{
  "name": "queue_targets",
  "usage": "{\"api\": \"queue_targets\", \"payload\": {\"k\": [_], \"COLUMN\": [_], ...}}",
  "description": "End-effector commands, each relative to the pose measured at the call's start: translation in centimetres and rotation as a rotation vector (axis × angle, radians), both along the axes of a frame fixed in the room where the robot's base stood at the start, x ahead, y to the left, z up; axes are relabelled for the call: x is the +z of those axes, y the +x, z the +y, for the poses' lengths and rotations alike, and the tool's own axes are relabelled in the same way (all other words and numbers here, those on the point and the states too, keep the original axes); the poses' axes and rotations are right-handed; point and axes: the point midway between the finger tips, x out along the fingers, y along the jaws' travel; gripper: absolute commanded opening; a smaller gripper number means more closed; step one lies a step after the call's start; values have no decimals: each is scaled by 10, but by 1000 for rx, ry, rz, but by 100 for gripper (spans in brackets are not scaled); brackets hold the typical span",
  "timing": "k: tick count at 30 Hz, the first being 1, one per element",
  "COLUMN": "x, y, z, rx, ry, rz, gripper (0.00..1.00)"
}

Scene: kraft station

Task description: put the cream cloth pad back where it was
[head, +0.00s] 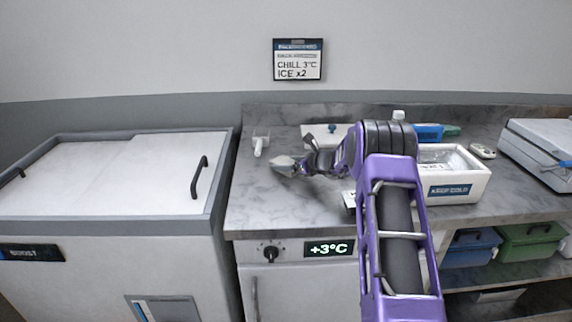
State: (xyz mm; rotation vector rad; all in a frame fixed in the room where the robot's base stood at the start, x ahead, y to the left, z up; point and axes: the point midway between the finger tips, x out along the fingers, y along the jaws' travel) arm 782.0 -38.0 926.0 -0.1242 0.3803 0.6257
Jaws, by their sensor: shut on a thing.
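My gripper (297,165) reaches left over the grey marble counter, near its left part. It is shut on a small pale, pointed piece that looks like the cream cloth pad (282,162). Most of the pad's shape is hidden by the fingers or too small to make out. I cannot tell whether the pad touches the counter or hangs just above it.
A white scoop-like tool (260,142) lies left of my gripper. A chest freezer (110,175) stands at left. The counter (285,210) is bare in front of my gripper.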

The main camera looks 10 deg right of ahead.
Motion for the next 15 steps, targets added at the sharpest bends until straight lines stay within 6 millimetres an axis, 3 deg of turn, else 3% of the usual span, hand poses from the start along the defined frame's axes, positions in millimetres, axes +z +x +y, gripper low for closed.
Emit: {"api": "queue_targets", "payload": {"k": [8, 9, 11, 15], "x": [-4, -2, -2, -2], "y": [0, 0, 0, 0], "z": [0, 0, 0, 0], "rx": [0, 0, 0, 0], "ry": [1, 0, -1, -1], "rz": [-1, -1, -1, -1], "gripper": [28, 89, 100, 100]}}
